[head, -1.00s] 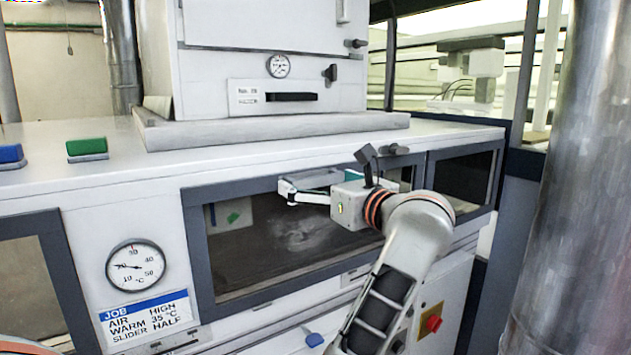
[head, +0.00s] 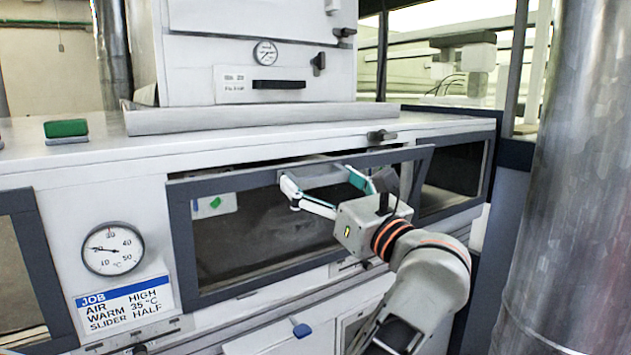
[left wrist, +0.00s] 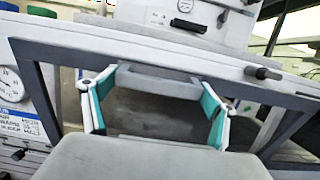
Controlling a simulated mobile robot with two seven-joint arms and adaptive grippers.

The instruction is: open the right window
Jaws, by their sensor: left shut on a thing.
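A dark-framed window (head: 181,240) sits in the middle of the white cabinet's front in the head view; its frame also shows in the left wrist view (left wrist: 60,52). Its top edge leans out from the cabinet, with a dark gap behind it, while its bottom edge stays at the cabinet. My left gripper (head: 322,181) is shut on the grey handle (left wrist: 160,82) at the window's top, one teal-padded finger at each end. Part of the handle is hidden behind the fingers in the head view. My right gripper is not in view.
Another dark window (head: 455,170) lies farther right, and part of one (head: 18,280) at the far left. A dark knob (head: 381,136) sits above the held window. A metal pipe (head: 560,200) stands at the right.

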